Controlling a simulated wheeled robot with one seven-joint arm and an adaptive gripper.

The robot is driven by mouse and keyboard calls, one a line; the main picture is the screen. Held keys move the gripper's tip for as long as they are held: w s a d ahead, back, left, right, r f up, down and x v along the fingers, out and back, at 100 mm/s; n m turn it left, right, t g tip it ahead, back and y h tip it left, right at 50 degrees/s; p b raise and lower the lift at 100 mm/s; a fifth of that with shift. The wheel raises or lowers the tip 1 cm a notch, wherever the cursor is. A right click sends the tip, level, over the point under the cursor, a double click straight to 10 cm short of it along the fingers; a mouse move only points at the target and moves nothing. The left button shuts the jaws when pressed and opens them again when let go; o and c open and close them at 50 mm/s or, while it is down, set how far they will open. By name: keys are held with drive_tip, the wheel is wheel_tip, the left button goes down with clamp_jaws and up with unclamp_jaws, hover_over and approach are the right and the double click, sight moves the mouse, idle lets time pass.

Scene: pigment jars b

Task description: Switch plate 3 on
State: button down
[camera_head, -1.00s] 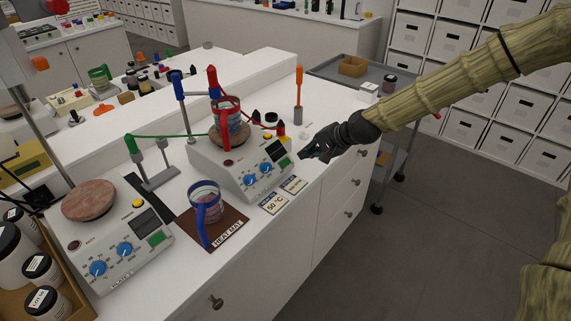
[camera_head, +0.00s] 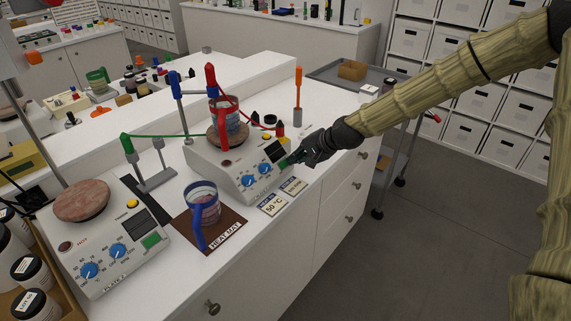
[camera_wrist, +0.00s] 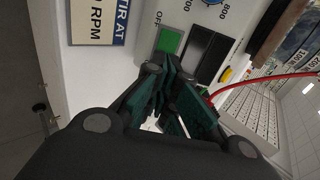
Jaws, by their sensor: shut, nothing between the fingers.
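The right-hand hot plate (camera_head: 226,165) is a white unit with two blue knobs, a dark display and a round brown top; I cannot read its number clearly. Its green switch (camera_wrist: 171,41) shows in the wrist view beside the word OFF and a dark display. My gripper (camera_head: 291,161) is at the right end of this plate's front panel, by the switch. In the wrist view my gripper (camera_wrist: 168,72) is shut and empty, its fingertips just short of the switch; I cannot tell whether they touch. A similar plate (camera_head: 105,240) stands at the left.
A glass vessel (camera_head: 226,117) in a red holder stands on the right-hand plate. A blue-handled mug (camera_head: 203,203) sits on the brown heat mat (camera_head: 232,222). Cards (camera_head: 272,204) lie in front. A red cable (camera_wrist: 262,86) passes right of my fingers. A grey cart (camera_head: 335,74) stands behind.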

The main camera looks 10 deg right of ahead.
drive_tip(key=shift+w+a+f, duration=0.25)
drive_tip(key=shift+w+f, duration=0.1)
drive_tip(key=shift+f, duration=0.05)
drive_tip(key=p+v, duration=0.2)
drive_tip(key=v, duration=1.4)
idle(0.8)
drive_tip(key=shift+f, duration=0.2)
drive_tip(key=s+a+f+n+g+h, duration=0.2)
drive_tip(key=s+f, duration=0.6)
drive_tip(key=f, duration=0.6)
drive_tip(key=s+a+f+n+g+h, duration=0.1)
drive_tip(key=s+f+n+g, duration=0.1)
drive_tip(key=s+f, duration=0.85)
drive_tip(key=s+a+f+n+g+h, duration=0.1)
drive_tip(key=s+f+n, duration=0.2)
drive_tip(key=s+f, duration=0.5)
drive_tip(key=s+f+n+g+h, duration=0.1)
drive_tip(key=s+f+n+g, duration=0.1)
drive_tip(key=s+f, duration=0.6)
drive_tip(key=s+n, duration=0.1)
drive_tip(key=s, duration=0.5)
drive_tip(key=shift+s+a+f+h, duration=0.25)
drive_tip(key=shift+s+a+h, duration=0.05)
drive_tip(key=shift+s+a, duration=0.1)
